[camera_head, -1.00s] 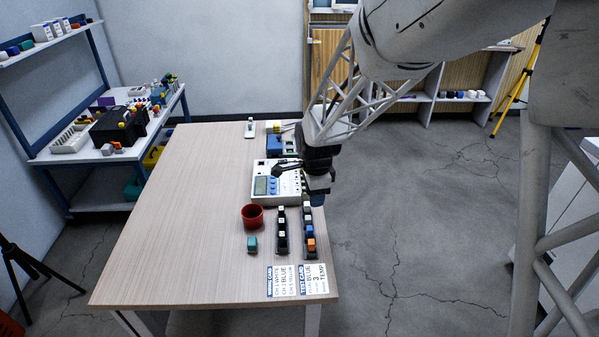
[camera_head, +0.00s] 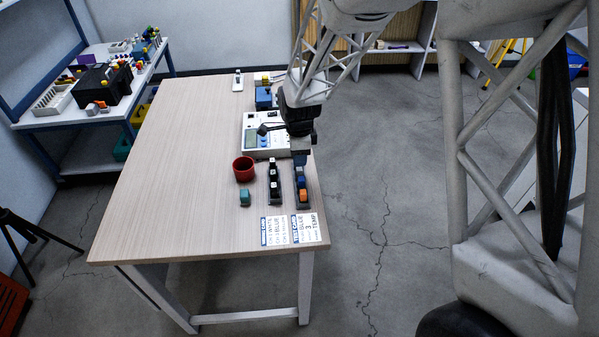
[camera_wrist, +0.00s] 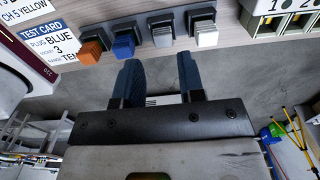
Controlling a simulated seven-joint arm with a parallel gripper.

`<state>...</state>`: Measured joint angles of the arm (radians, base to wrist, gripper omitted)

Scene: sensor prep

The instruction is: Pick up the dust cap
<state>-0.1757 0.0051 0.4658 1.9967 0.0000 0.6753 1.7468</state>
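No part is clearly recognisable as the dust cap. A teal block (camera_head: 245,198) sits alone on the table, in front of a red cup (camera_head: 243,169). A black rack (camera_head: 274,182) and a second row of blocks stand right of it. In that right row I see an orange block (camera_head: 303,195) and a blue block (camera_head: 301,183); the wrist view also shows a grey block (camera_wrist: 162,36) and a white block (camera_wrist: 206,34). My gripper (camera_wrist: 158,72) is open, with nothing visible between its fingers. In the head view it hangs at the far end of the right row, partly hiding it.
A meter box (camera_head: 256,137) and a blue device (camera_head: 264,98) stand behind the racks. Two printed cards, including a test card (camera_head: 307,229), lie near the front edge. The table's left half is clear. A side bench (camera_head: 58,118) holds other parts at the left.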

